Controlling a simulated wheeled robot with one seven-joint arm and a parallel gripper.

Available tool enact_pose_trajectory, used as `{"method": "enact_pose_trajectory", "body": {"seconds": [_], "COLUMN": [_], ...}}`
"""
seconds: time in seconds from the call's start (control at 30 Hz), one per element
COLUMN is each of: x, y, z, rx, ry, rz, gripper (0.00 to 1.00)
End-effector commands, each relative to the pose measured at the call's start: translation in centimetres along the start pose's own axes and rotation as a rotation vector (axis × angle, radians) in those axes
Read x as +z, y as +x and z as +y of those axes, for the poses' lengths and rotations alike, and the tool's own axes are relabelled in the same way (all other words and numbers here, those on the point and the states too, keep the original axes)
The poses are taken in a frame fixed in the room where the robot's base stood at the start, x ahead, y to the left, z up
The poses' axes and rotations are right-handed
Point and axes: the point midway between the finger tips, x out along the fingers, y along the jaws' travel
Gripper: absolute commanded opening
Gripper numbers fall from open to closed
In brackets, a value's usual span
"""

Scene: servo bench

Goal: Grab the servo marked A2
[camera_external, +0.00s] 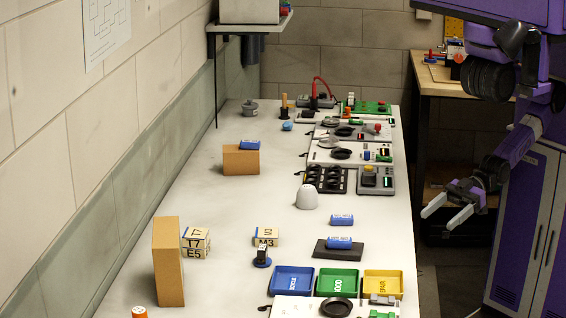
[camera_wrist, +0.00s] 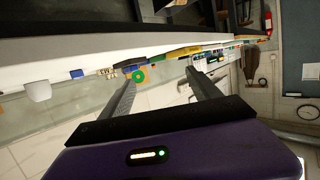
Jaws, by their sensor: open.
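No label reading A2 can be made out. Beige marked blocks stand on the white bench (camera_external: 215,282): a T7 block (camera_external: 196,233) on an E5 block (camera_external: 195,250) at left, and an M3 block (camera_external: 266,242) with another block on it. Small blue labelled pieces lie on a brown box (camera_external: 241,160), on the bench (camera_external: 342,220) and on a dark pad (camera_external: 338,252); their print is too small to read. My gripper (camera_external: 439,217) is open and empty, right of the bench edge. In the wrist view its open fingers (camera_wrist: 159,80) show the bench from afar, tilted.
Blue (camera_external: 292,281), green (camera_external: 337,283) and yellow (camera_external: 383,284) trays stand at the near right of the bench. A tall brown box (camera_external: 168,262) stands near left, a white dome (camera_external: 307,197) mid-bench. Devices line the far right side. The left middle is mostly clear.

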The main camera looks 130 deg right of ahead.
Motion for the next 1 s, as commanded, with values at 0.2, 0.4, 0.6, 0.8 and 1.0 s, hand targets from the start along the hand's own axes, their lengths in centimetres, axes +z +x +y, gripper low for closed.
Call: {"method": "enact_pose_trajectory", "body": {"seconds": [0.2,0.4,0.6,0.8,1.0], "x": [0.0,0.0,-0.1,-0.3,-1.8], "y": [0.0,0.0,0.4,4.6,11.4], "z": [0.0,0.0,-0.1,-0.6,-0.5], "rx": [0.000,0.000,-0.005,-0.040,-0.033], "ry": [0.000,0.000,-0.009,-0.109,-0.259], "rz": [0.000,0.000,0.005,0.031,0.070], "gripper": [0.68,0.62,0.62,0.62,0.62]}}
